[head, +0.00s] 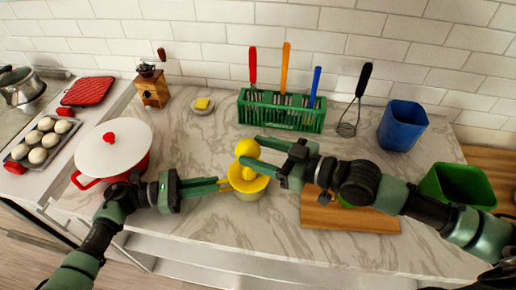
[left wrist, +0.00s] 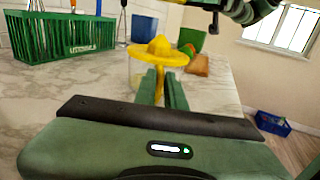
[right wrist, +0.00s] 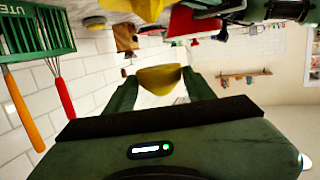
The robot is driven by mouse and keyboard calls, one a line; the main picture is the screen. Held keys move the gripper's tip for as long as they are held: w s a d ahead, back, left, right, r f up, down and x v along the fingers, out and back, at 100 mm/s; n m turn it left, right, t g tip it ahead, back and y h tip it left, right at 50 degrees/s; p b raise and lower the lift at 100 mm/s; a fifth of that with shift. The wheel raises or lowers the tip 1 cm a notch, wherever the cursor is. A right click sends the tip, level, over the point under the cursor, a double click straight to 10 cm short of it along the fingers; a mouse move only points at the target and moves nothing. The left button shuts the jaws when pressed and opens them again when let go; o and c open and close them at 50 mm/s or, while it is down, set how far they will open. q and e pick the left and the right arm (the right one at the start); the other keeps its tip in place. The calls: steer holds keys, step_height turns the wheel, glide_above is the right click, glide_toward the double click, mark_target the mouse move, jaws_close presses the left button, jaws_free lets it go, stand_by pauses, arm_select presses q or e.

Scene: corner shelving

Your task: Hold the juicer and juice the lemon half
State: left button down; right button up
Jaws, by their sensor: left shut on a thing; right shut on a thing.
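The yellow juicer (head: 249,184) rests on top of a pale container at the middle of the counter. In the left wrist view the juicer (left wrist: 158,52) shows its raised cone and rim. My left gripper (head: 224,185) is shut on the juicer's handle, at the left side. The lemon half (head: 246,148) is in my right gripper (head: 258,150), above and just behind the juicer in the head view. In the right wrist view the lemon half (right wrist: 160,78) sits between the fingers, apart from the juicer (right wrist: 140,8).
A green basket (head: 282,112) with utensils stands behind. A wooden board (head: 345,214) lies right, under my right arm. A white-lidded red pot (head: 113,148) stands left. A blue bin (head: 402,126) and green bin (head: 458,186) are at the right. The front counter is clear.

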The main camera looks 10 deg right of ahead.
steer(key=shift+f, duration=3.05)
steer(key=o, duration=0.8)
steer(key=c, duration=0.8)
